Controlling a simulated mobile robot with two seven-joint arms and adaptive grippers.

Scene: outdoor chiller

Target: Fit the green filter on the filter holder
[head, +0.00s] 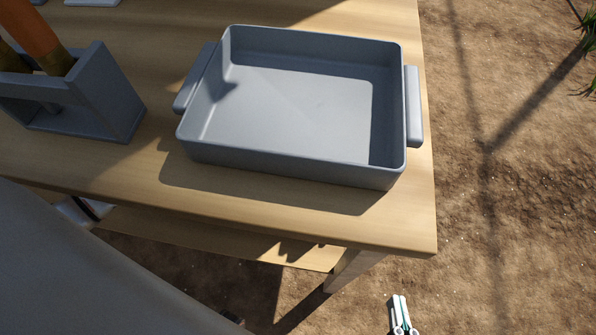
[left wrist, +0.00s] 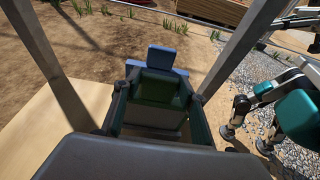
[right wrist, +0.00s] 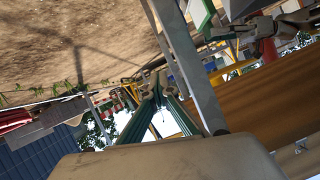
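In the left wrist view a dark green block, which looks like the green filter (left wrist: 160,87), sits between the fingers of my left gripper (left wrist: 160,100). A blue piece (left wrist: 166,58) shows just beyond its top. The fingers lie close against its two sides and seem shut on it. My left gripper does not show in the head view. My right gripper (head: 401,315) is at the bottom right of the head view, over the dirt, with its fingers together and empty. Its fingers also meet in the right wrist view (right wrist: 156,90). I cannot make out the filter holder.
A grey tray (head: 290,160) with side handles stands empty on the wooden table (head: 290,205). A grey caddy (head: 95,100) with an orange-handled item stands at its left. Bare dirt lies right of the table. Bare wood lies in front of the tray.

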